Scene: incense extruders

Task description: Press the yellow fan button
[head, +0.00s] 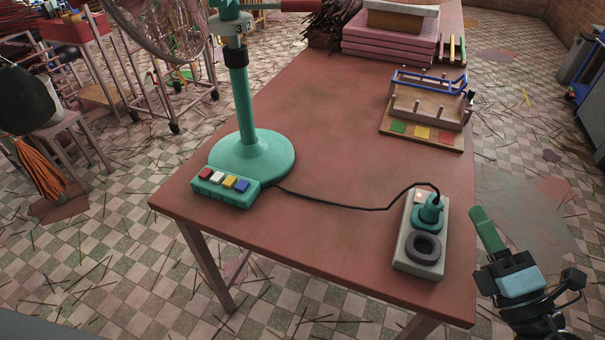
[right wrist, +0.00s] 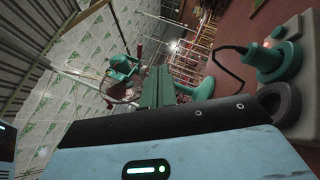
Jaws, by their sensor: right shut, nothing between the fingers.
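The yellow button (head: 229,182) is on the teal button box at the front of the fan's base, between a white button (head: 217,177) and a blue button (head: 241,186), with a red button (head: 205,174) at the left end. The teal fan (head: 240,100) stands upright on the table; its head is partly cut off at the top. My right gripper (head: 484,226) is shut and empty, off the table's right edge, far from the buttons. In the right wrist view its green fingers (right wrist: 157,88) are together. My left gripper is not in view.
A grey power strip (head: 404,250) with a teal plug (head: 430,211) and a dark ring lies on the red-brown table (head: 330,130) near my right gripper. A black cord (head: 335,206) runs from it to the fan. A wooden rack (head: 428,105) stands at the back right. The table's middle is clear.

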